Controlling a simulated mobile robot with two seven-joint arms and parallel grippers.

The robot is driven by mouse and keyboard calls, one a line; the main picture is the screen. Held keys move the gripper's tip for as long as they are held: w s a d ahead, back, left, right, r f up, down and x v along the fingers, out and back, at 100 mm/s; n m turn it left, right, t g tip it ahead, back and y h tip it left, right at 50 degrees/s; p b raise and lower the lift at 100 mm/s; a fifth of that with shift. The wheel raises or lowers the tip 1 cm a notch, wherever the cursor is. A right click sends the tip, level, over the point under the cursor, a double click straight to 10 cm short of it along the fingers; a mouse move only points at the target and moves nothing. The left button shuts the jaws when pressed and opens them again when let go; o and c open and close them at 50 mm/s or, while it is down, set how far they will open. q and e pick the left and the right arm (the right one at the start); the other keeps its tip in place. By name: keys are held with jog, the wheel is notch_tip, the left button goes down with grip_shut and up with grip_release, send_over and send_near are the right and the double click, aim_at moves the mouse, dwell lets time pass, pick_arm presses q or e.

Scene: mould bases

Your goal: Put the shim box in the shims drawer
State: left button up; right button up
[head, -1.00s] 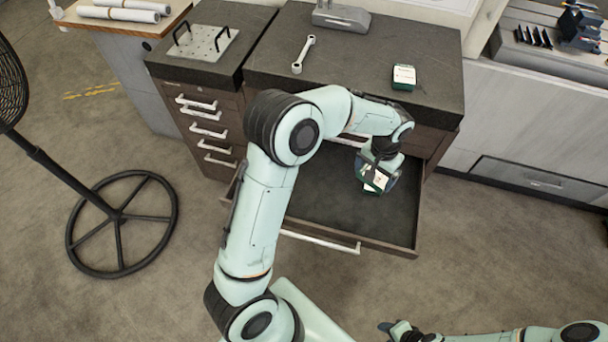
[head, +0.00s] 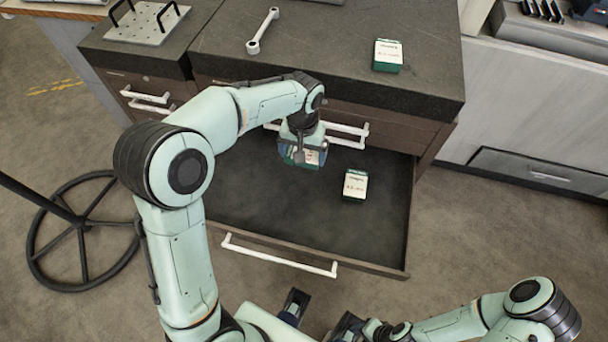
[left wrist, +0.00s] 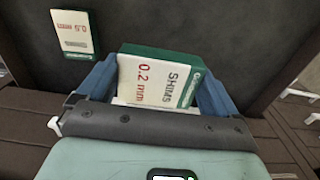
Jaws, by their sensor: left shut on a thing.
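A green-and-white shim box (left wrist: 155,82), labelled "SHIMS 0.2 mm", is between the blue fingers of my left gripper (left wrist: 158,85). In the head view my left gripper (head: 302,150) is shut on this box (head: 304,157) over the rear of the open drawer (head: 270,205). A second green-and-white box (head: 355,185) lies on the drawer floor, right of the gripper; it shows in the left wrist view (left wrist: 73,32) with "0.5 mm" on it. A third such box (head: 387,55) stands on the worktop. My right gripper (head: 320,316) is low in the head view, partly cut off.
The drawer's front handle (head: 280,255) faces me. A dark worktop (head: 300,65) with a wrench (head: 262,30) overhangs the drawer's rear. A plate with handles (head: 147,22) sits left, and a fan stand (head: 85,230) is on the floor. The drawer's left and front floor is clear.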

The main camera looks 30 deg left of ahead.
aim_at(303, 181)
pick_arm(q)
notch_tip(303, 181, down, 12)
jog(key=shift+w+r+b, duration=0.1)
jog(key=shift+r+b, duration=0.15)
jog(key=shift+b, duration=0.35)
jog(key=shift+f, duration=0.1)
jog(key=o, duration=0.8)
jog(key=shift+f, duration=0.1)
jog(key=shift+o, duration=0.2)
jog(key=shift+r, duration=0.35)
notch_tip(303, 181, up, 12)
jog(key=shift+f+p, duration=0.15)
jog(key=shift+p, duration=0.6)
